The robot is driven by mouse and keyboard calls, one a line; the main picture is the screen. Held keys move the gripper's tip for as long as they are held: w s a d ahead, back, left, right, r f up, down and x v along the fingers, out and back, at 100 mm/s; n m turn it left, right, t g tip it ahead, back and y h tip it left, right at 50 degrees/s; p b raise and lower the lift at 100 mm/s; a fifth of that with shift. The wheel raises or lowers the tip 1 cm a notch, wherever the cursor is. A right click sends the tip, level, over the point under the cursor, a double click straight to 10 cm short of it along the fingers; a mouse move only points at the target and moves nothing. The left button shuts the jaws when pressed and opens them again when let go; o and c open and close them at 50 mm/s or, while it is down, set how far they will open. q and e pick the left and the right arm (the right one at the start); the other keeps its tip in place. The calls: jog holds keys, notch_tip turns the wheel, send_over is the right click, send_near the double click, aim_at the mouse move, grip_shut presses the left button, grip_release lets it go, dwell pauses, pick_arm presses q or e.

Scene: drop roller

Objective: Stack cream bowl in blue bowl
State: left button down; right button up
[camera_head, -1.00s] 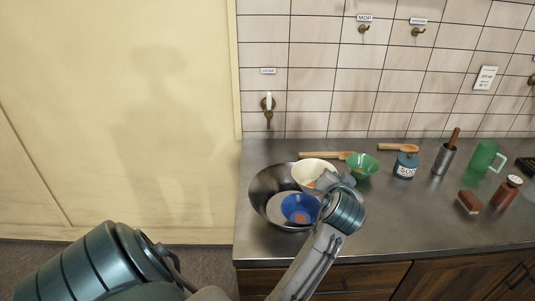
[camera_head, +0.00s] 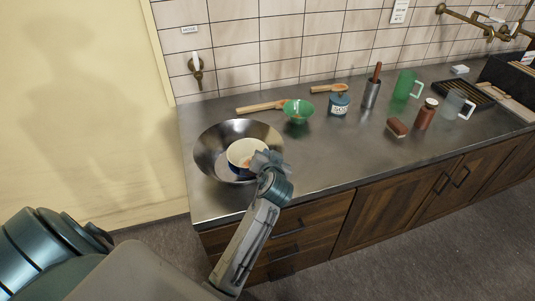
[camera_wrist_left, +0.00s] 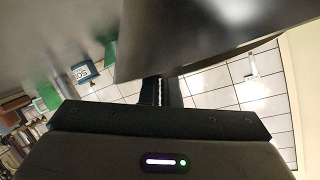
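The cream bowl (camera_head: 240,147) sits over the blue bowl (camera_head: 236,170) inside a wide steel basin (camera_head: 206,147). Only a lower strip of the blue bowl shows beneath it. I cannot tell whether the two bowls touch. My left gripper (camera_head: 260,163) is at the right rim of the cream bowl and appears shut on it. In the left wrist view, the left gripper's fingers (camera_wrist_left: 160,91) are close together, against a large dark shape that I cannot identify for sure. My right gripper is not in view.
Behind the basin lie a wooden spoon (camera_head: 262,107) and a green bowl (camera_head: 298,111). The front counter (camera_head: 330,155) right of the basin is clear.

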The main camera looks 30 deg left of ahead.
pick_arm(q)
jog(key=shift+f, duration=0.1)
jog(key=shift+f+b, duration=0.4)
jog(key=shift+f, duration=0.15)
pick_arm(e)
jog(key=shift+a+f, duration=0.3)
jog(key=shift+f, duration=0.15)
pick_arm(q)
jog(key=c, duration=1.7)
grip_release()
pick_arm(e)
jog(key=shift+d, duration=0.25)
pick_arm(q)
jog(key=shift+r, duration=0.15)
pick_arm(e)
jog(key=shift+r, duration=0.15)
